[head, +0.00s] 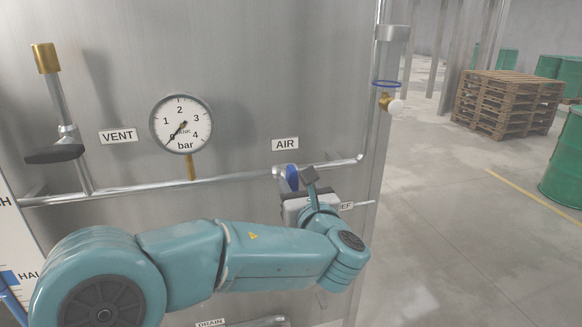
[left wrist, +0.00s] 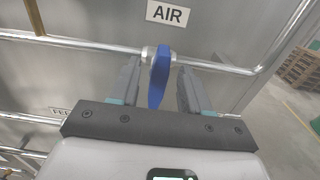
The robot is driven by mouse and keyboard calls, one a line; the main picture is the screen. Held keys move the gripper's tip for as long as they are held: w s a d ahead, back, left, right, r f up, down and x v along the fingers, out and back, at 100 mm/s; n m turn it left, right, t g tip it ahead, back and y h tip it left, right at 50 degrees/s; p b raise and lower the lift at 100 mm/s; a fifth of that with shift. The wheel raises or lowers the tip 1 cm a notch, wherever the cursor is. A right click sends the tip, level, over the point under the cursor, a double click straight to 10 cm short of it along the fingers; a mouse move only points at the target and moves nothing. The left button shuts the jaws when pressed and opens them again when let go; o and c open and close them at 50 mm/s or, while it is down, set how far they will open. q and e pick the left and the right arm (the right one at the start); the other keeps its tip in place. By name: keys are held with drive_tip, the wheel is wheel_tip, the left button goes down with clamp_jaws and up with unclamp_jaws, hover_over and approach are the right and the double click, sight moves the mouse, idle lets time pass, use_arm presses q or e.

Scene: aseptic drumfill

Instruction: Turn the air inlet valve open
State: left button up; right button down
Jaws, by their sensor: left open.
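The air inlet valve has a blue handle (head: 291,177), set on the horizontal steel pipe under the AIR label (head: 285,144). In the left wrist view the blue handle (left wrist: 159,78) stands upright, across the pipe. My left gripper (head: 302,180) is at the valve; in the left wrist view its two dark fingers (left wrist: 158,68) are open on either side of the handle, with a gap to each side. In the head view part of the handle and one finger are hidden. My right gripper is in neither view.
A pressure gauge (head: 181,124) and a vent valve with a black handle (head: 54,154) are on the tank (head: 240,70) to the left. A blue-ringed fitting (head: 386,84) sits on the pipe at upper right. Pallets (head: 507,99) and green drums (head: 565,160) stand farther back.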

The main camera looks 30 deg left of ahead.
use_arm(q)
drive_tip(key=p+x, duration=0.1)
drive_tip(key=x, duration=0.5)
drive_tip(key=shift+w, duration=0.2)
clamp_jaws()
